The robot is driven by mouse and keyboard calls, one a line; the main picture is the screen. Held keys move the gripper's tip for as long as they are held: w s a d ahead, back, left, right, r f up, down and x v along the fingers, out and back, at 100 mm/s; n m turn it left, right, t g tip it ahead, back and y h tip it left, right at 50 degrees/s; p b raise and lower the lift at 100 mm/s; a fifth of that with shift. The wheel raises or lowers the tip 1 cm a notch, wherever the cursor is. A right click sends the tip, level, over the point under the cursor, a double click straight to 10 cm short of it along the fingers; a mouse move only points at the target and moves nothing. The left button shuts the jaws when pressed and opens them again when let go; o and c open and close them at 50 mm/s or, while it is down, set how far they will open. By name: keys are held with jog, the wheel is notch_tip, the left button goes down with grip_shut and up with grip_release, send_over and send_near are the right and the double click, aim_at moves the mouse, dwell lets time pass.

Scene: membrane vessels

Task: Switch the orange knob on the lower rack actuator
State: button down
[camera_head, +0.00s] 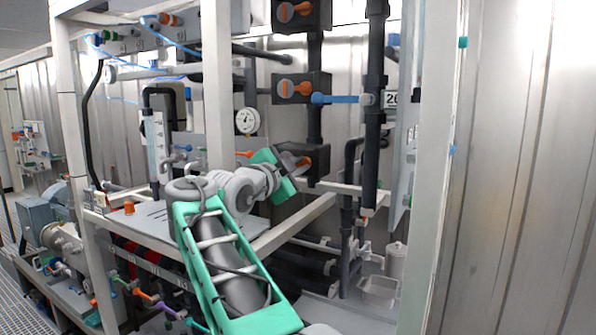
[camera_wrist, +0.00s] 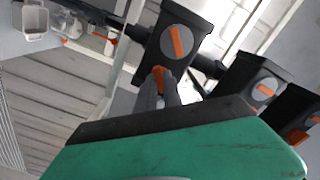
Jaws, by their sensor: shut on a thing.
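The lower rack actuator (camera_head: 318,157) is a dark box on the rack, partly hidden by my gripper in the head view. In the wrist view this actuator (camera_wrist: 190,22) shows a grey disc with an orange stripe on its face. Its orange knob (camera_wrist: 158,75) sticks out below that disc. My gripper (camera_wrist: 160,92) has its grey fingers shut on the orange knob. In the head view my green gripper (camera_head: 295,165) is at the actuator's front, and the orange knob (camera_head: 303,162) shows just at the fingertips.
Two like actuators stand above, the middle one (camera_head: 318,85) and the top one (camera_head: 318,14), both with orange knobs. White rack posts (camera_head: 217,85) and a rail (camera_head: 290,222) surround my arm.

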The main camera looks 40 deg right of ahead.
jog(key=n, duration=0.4)
jog(key=shift+n, duration=0.3)
jog(key=shift+n+p, duration=0.4)
jog(key=shift+n, duration=1.5)
jog(key=c, duration=1.5)
grip_release()
jog(key=b+v, duration=0.2)
jog(key=v, duration=0.6)
